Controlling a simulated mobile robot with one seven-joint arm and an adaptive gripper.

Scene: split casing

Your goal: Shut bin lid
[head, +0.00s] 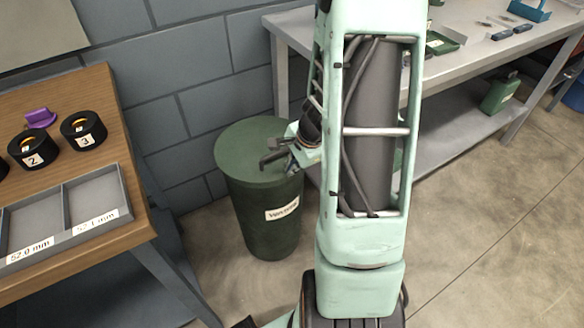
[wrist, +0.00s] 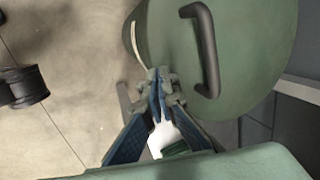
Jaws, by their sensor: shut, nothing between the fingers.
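The green round bin (head: 265,222) stands on the floor by the wall, with a white label on its front. Its green lid (head: 243,142) lies across the top and looks flat, with no gap that I can see along its rim. In the wrist view the lid (wrist: 250,50) shows from above with a dark curved handle (wrist: 207,50). My gripper (head: 272,163) is over the right part of the lid in the head view. In the wrist view its fingertips (wrist: 160,82) are together and empty, beside the lid's edge. I cannot tell whether they touch it.
A wooden table (head: 125,128) with a grey tray (head: 105,210) and black rings stands to the left. A grey metal bench (head: 470,72) stands behind at right. A block wall is behind the bin. The floor at front right is clear.

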